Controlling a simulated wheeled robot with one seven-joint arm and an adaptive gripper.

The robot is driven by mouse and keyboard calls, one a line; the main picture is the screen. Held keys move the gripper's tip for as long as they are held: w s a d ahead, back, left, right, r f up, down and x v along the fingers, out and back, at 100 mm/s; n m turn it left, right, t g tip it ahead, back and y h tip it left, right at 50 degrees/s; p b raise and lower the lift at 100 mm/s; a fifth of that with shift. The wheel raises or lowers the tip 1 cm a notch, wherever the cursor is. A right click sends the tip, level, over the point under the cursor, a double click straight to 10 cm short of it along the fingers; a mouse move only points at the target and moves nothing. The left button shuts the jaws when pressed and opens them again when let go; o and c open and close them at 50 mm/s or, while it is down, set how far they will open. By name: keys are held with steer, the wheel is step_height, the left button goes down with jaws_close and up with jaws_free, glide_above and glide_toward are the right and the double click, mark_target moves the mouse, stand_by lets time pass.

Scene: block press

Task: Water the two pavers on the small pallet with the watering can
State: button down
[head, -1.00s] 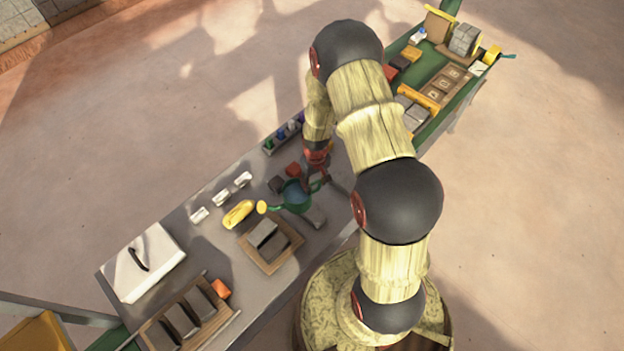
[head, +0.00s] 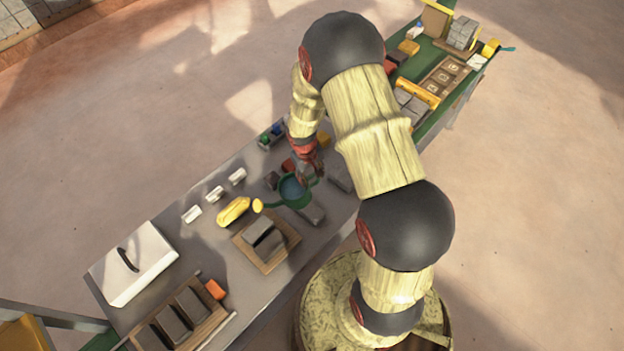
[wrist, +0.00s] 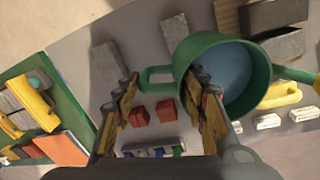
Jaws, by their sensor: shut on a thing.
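The green watering can (head: 296,200) has blue water inside and a yellow rose (head: 258,205) on its spout. In the wrist view the can (wrist: 262,75) shows from above, its handle between my fingers. My gripper (head: 308,178) is shut on the can; its fingers also show in the wrist view (wrist: 160,103). The small wooden pallet (head: 271,265) carries two grey pavers (head: 256,230) (head: 271,243) side by side. The rose is just beyond the pallet's far edge in the head view. The can looks about level; no water is seen flowing.
A yellow tool (head: 233,211) and several white blocks (head: 215,194) lie left of the can. Red blocks (wrist: 166,110) and a bottle rack (wrist: 150,150) sit near my gripper. A white box (head: 133,262) and larger pallet (head: 160,334) occupy the table's left end.

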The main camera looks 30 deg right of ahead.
steer(key=shift+r+h+b, duration=0.2)
steer(key=shift+h+b, duration=0.4)
steer(key=shift+b, duration=1.6)
steer(key=h+b, duration=0.1)
steer(key=b, duration=0.2)
steer(key=shift+a+r, duration=0.1)
steer(key=shift+a, duration=0.2)
steer(key=shift+a+r+h+b, duration=0.1)
steer(key=shift+a+h+b, duration=0.4)
steer(key=shift+b, duration=0.7)
steer(key=shift+a+r+h+b, duration=0.1)
steer(key=shift+a+h+b, duration=0.1)
steer(key=shift+h+b, duration=0.65)
steer(key=shift+a+r+h+b, duration=0.25)
steer(key=shift+a+h+b, duration=0.2)
steer(key=shift+b, duration=0.55)
steer(key=shift+a+r+h+b, duration=0.2)
steer(key=shift+a+h+b, duration=0.25)
steer(key=shift+b, duration=0.5)
